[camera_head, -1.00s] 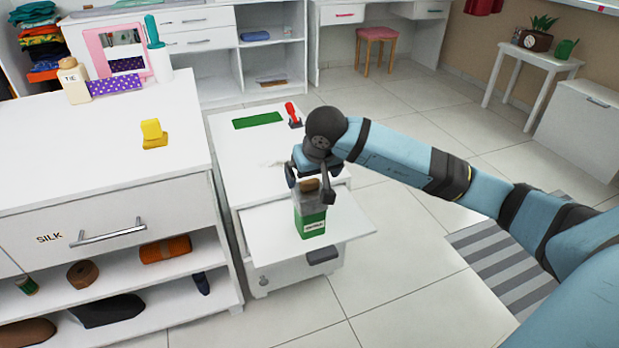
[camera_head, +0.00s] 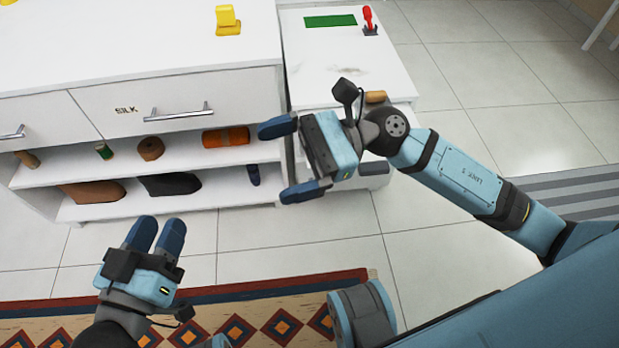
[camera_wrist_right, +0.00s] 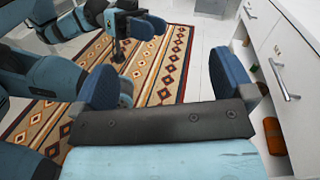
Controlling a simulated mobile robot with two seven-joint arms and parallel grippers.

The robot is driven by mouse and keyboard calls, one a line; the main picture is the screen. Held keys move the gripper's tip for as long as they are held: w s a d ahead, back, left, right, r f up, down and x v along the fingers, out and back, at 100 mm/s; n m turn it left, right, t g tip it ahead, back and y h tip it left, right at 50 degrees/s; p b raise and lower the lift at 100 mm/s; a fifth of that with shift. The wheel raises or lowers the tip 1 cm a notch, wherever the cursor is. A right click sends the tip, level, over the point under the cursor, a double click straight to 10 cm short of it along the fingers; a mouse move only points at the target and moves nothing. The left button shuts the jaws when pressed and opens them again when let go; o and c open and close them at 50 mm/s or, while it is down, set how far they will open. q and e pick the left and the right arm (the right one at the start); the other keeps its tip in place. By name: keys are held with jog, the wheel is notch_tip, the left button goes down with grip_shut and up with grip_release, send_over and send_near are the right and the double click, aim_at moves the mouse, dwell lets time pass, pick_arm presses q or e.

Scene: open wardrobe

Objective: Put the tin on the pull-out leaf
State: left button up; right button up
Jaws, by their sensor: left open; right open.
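A brown lid-like top (camera_head: 376,97) shows just behind my right wrist in the head view. It appears to belong to the green-labelled container seen earlier on the pull-out leaf; its body is hidden. I cannot confirm that it is the tin. My right gripper (camera_head: 275,162) is open and empty, in front of the small white cabinet (camera_head: 320,75). Its spread fingers also show in its wrist view (camera_wrist_right: 168,75).
A white drawer unit (camera_head: 60,50) with open shelves stands at left, a yellow object (camera_head: 228,20) on its top. A patterned rug (camera_head: 265,300) lies in front; tiled floor (camera_head: 460,240) is clear at right.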

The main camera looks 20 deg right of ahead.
notch_tip(320, 180, up, 4)
jog(key=d+m+t, duration=0.2)
jog(key=m+t, duration=1.4)
jog(key=m, duration=1.4)
notch_tip(320, 180, down, 9)
jog(key=s+m+h, duration=0.2)
jog(key=m+h, duration=0.7)
jog(key=m, duration=1.3)
jog(key=shift+d+g, duration=0.4)
jog(key=shift+d, duration=0.05)
